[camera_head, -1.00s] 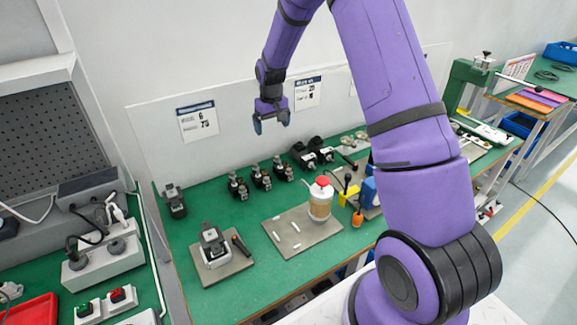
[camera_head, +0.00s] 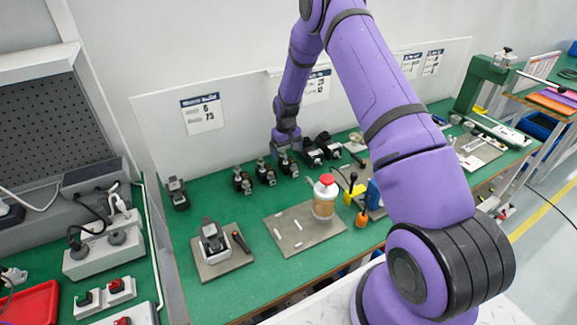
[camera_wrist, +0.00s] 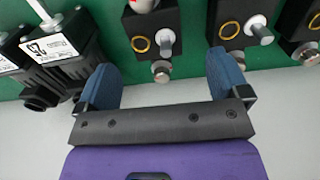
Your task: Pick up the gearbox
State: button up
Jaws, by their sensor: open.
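Several black gearboxes with a gold ring and silver shaft stand in a row on the green bench. The one at the right end of the row (camera_head: 288,165) is just below my gripper (camera_head: 286,149) in the head view. In the wrist view this gearbox (camera_wrist: 150,22) shows ahead of and between my two blue fingers (camera_wrist: 162,62), which are apart and empty. The other gearboxes (camera_head: 242,180) stand to its left in the head view. They are to its right in the wrist view (camera_wrist: 236,20). I cannot tell which one the task names.
Black motors with white labels (camera_wrist: 70,55) stand close beside the nearest gearbox; in the head view they (camera_head: 312,153) are to its right. A white panel (camera_head: 228,145) rises behind the row. In front lie a grey mat with a red-capped bottle (camera_head: 325,195) and another fixture (camera_head: 212,240).

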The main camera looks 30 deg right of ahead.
aim_at(288, 161)
jog(key=f, duration=0.5)
jog(key=shift+s+d, duration=0.2)
jog(key=shift+s, duration=0.15)
jog(key=c, duration=1.1)
